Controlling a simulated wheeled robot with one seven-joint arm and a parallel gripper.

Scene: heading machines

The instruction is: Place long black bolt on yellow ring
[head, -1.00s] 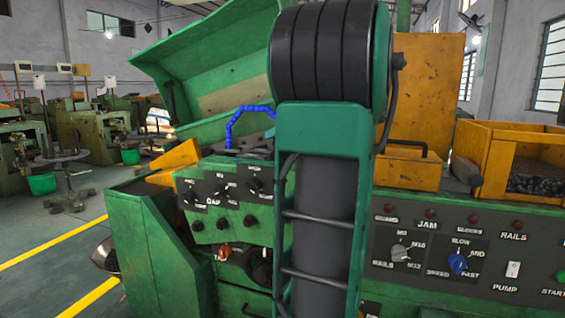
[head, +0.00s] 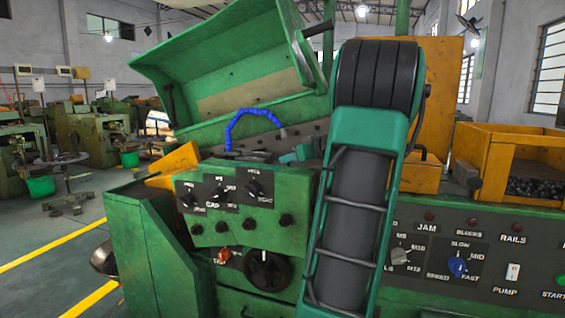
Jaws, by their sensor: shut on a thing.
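My gripper is not in view; my own teal and black arm fills the centre of the head view and covers part of the green machine (head: 250,228). I cannot make out the long black bolt or the yellow ring. A small teal part shows beside the arm inside the machine, too hidden to identify.
The machine's green lid (head: 225,70) stands raised above a blue hose (head: 240,119). An orange bin (head: 497,175) of small dark pieces (head: 535,187) stands right, behind the control panel (head: 485,245). Open floor with yellow lines (head: 50,240) lies left.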

